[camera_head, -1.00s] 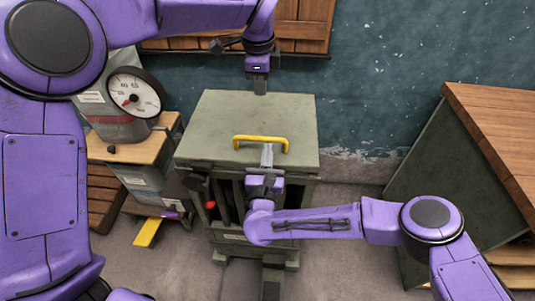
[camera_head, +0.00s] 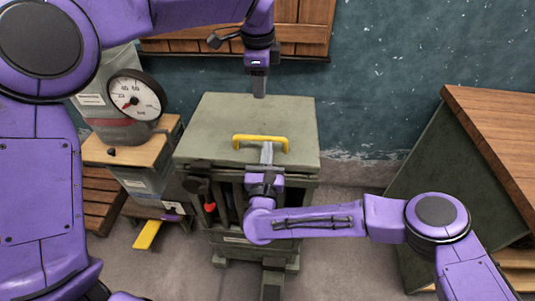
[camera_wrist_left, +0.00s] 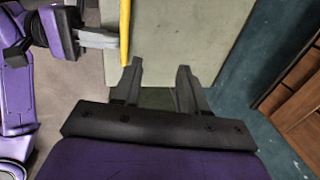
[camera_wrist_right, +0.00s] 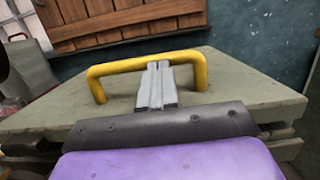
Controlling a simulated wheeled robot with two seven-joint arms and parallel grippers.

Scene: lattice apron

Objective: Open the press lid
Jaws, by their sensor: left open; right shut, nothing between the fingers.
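The press lid (camera_head: 220,125) is a grey-green flat panel that lies level on top of the press. A yellow bar handle (camera_head: 245,138) stands near its front edge. My right gripper (camera_head: 267,146) is shut with nothing between its fingers. In the right wrist view its fingertips (camera_wrist_right: 160,66) overlap the middle of the yellow handle (camera_wrist_right: 125,66); whether they touch the bar I cannot tell. My left gripper (camera_head: 259,92) is open and points down at the lid's far edge. In the left wrist view its spread fingers (camera_wrist_left: 158,70) are at the lid's edge (camera_wrist_left: 150,80), with nothing between them.
A yellow strip (camera_head: 147,234) is low at the left. A wooden-topped cabinet (camera_head: 495,120) stands at right. The wall (camera_head: 400,70) is behind. Floor shows between press and cabinet.

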